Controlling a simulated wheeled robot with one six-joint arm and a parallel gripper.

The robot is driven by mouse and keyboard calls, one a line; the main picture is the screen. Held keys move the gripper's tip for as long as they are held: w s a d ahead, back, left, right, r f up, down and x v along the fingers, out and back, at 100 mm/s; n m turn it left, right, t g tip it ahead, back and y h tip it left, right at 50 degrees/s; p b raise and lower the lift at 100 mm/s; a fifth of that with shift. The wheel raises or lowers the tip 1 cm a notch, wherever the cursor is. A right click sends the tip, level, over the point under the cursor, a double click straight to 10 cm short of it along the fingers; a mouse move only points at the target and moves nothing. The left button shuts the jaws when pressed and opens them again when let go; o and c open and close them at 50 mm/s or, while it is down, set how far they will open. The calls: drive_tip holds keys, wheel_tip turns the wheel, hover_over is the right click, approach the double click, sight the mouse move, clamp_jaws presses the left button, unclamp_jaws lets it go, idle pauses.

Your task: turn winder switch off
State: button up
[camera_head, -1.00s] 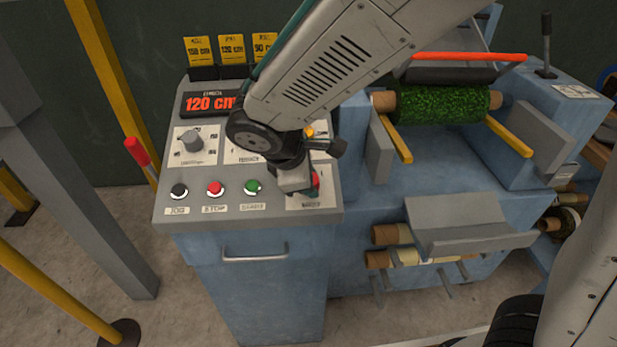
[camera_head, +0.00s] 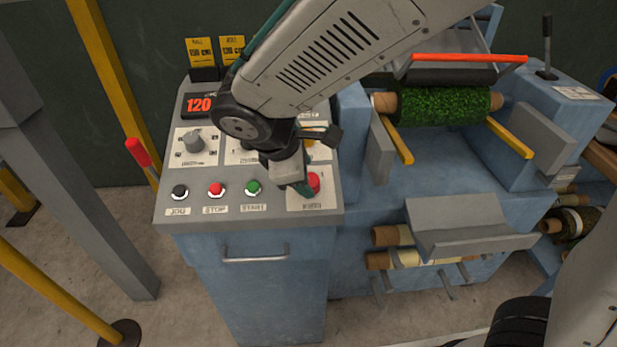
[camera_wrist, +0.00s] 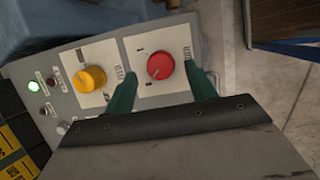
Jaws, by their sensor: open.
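A red rotary knob (camera_head: 314,182) sits on a white labelled plate at the front right corner of the control panel; its small label is hard to read but looks like the winder switch. In the wrist view, the red knob (camera_wrist: 160,66) lies between the green fingertips of my gripper (camera_wrist: 160,70). The fingers are open, one on each side, with a visible gap to the knob. In the head view, my gripper (camera_head: 303,188) is down close to the knob's left side and partly covers its plate.
A yellow knob (camera_wrist: 89,79) sits beside the red one, and a green lamp (camera_wrist: 34,87) is lit. Black (camera_head: 180,192), red (camera_head: 216,189) and green (camera_head: 253,187) buttons line the panel's front. A turf roll (camera_head: 440,105) lies on the machine at right.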

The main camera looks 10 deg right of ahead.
drive_tip(key=v, duration=0.4)
drive_tip(key=shift+a+r, duration=0.1)
drive_tip(key=shift+r, duration=0.1)
drive_tip(key=s+d+r+m+g+y, duration=0.1)
drive_tip(key=s+d+r+m+y, duration=0.1)
drive_tip(key=s+d+m, duration=0.6)
drive_tip(key=s+d+r+m+g+y, duration=0.1)
drive_tip(key=s+d+r+m+y, duration=0.1)
drive_tip(key=s+d+m, duration=0.6)
drive_tip(key=d+m, duration=0.1)
drive_tip(key=d, duration=0.6)
drive_tip(key=shift+s+d+r, duration=0.35)
drive_tip(key=shift+s, duration=0.05)
